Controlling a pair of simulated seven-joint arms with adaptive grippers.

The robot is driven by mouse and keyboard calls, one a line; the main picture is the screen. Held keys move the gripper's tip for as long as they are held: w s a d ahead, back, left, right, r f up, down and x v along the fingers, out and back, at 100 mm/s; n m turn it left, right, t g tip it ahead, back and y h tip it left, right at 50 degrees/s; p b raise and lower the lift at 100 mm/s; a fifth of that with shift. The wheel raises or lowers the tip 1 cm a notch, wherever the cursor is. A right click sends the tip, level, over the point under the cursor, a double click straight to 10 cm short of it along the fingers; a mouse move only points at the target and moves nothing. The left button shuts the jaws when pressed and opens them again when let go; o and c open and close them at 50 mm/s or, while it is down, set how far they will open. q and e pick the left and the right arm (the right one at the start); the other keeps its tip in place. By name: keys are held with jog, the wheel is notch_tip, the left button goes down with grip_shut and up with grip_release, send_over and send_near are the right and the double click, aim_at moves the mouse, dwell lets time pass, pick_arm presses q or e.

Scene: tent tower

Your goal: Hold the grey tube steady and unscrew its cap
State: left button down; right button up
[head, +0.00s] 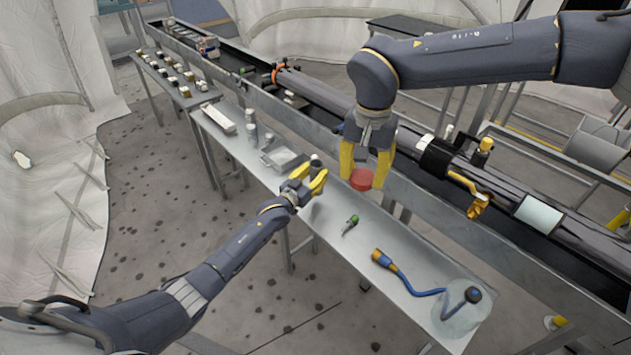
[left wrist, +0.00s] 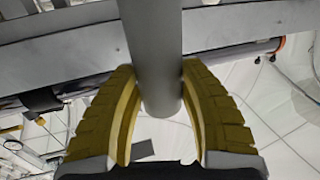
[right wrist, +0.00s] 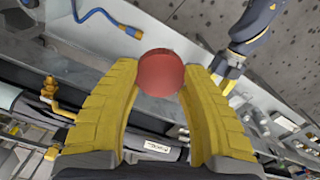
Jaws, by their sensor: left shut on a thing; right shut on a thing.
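The grey tube (left wrist: 155,50) stands between the yellow fingers of my left gripper (left wrist: 160,100) in the left wrist view. In the head view my left gripper (head: 312,179) is shut on it above the bench, and a short part of the tube (head: 316,160) shows over the fingers. The round red cap (head: 361,180) is between the fingertips of my right gripper (head: 365,177), which is shut on it. The cap also shows in the right wrist view (right wrist: 160,73). It is apart from the tube, to its right in the head view.
The long metal bench (head: 405,268) holds a small green-topped item (head: 350,224), a blue cable with a yellow connector (head: 382,259), a clear tray (head: 282,158) and grey bottles (head: 251,125). A large dark pipe (head: 330,93) runs behind it.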

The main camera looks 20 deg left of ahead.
pick_arm(q)
jog(key=shift+f, duration=1.9)
jog(key=shift+f, duration=0.1)
jog(key=c, duration=0.9)
grip_release()
jog(key=shift+o, duration=0.2)
